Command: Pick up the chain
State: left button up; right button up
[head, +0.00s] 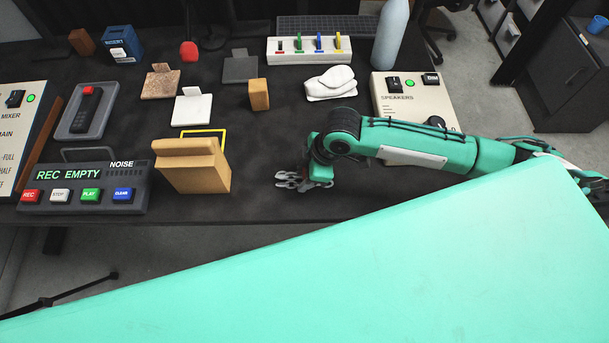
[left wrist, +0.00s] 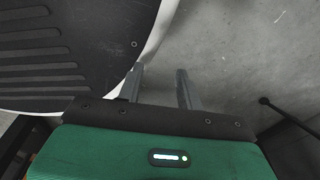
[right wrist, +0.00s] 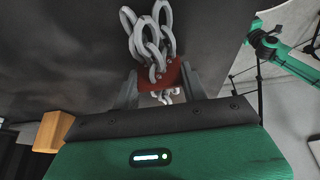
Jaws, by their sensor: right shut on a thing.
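The chain (right wrist: 147,38) has thick silver links and a red piece at its near end. In the right wrist view the red piece sits between the fingers of my right gripper (right wrist: 160,75), which is shut on it. Links loop out beyond the fingertips, and a few show below the red piece. In the head view the chain (head: 292,183) is a small grey cluster beside my right gripper (head: 308,178), low near the table's front edge. I cannot tell if it touches the table. My left gripper (left wrist: 160,72) is open and empty above the grey floor, seen only in the left wrist view.
Left of the chain stand a wooden block with a yellow handle (head: 195,165) and a recorder box (head: 85,185). The dark table (head: 265,140) around the chain is mostly clear.

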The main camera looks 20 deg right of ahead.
jog(key=shift+r, duration=0.1)
